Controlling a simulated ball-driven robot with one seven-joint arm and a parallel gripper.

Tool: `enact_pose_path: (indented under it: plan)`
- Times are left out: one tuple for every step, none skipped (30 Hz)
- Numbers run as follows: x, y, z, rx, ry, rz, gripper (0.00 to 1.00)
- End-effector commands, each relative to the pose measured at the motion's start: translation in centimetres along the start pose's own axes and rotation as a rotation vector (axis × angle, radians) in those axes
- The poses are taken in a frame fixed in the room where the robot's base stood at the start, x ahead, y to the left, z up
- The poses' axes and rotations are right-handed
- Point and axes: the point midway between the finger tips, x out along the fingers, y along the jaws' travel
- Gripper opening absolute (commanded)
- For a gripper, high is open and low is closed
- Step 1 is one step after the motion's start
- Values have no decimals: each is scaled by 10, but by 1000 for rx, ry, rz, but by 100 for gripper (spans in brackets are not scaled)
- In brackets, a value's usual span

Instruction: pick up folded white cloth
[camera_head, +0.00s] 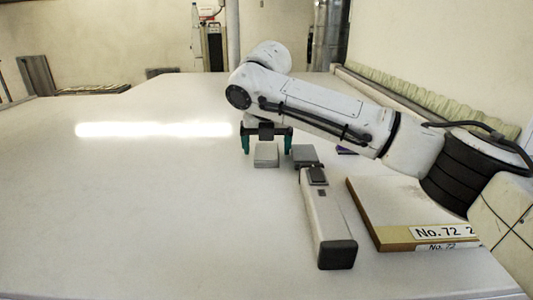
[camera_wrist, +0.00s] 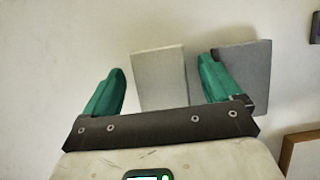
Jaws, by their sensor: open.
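The folded white cloth (camera_head: 266,159) looks like a pale, flat, squarish block on the white table. In the wrist view the cloth (camera_wrist: 160,80) lies between my two green fingers, with its near edge hidden behind the gripper's dark bar. My gripper (camera_head: 267,146) is open with its fingers pointing down. It also shows open in the wrist view (camera_wrist: 161,68), with a gap to the cloth on the left and its right finger close to the cloth's right side. I cannot tell how high the fingertips are above the table.
A darker grey block (camera_head: 305,153) lies just right of the cloth; my right finger overlaps it in the wrist view (camera_wrist: 250,72). A long white device (camera_head: 325,215) and a wood-edged board (camera_head: 400,213) labelled No. 72 lie nearer. A small purple item (camera_head: 346,151) is right. The left table is clear.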

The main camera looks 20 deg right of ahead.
Motion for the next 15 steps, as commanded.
enact_pose_path:
  plan:
    - [0, 0, 0, 0, 0, 0, 92]
    - [0, 0, 0, 0, 0, 0, 92]
    - [0, 0, 0, 0, 0, 0, 92]
    - [0, 0, 0, 0, 0, 0, 92]
    - [0, 0, 0, 0, 0, 0, 92]
    - [0, 0, 0, 0, 1, 0, 92]
    - [0, 0, 0, 0, 1, 0, 92]
    - [1, 0, 0, 0, 1, 0, 92]
    - [1, 0, -1, 0, 1, 0, 92]
    - [1, 0, -1, 0, 1, 0, 92]
    - [2, 0, -1, 0, 1, 0, 92]
    - [1, 0, -1, 0, 1, 0, 89]
    - [1, 0, -1, 0, 1, 0, 86]
    - [1, 0, -1, 0, 1, 0, 83]
    - [1, 0, -1, 0, 1, 0, 79]
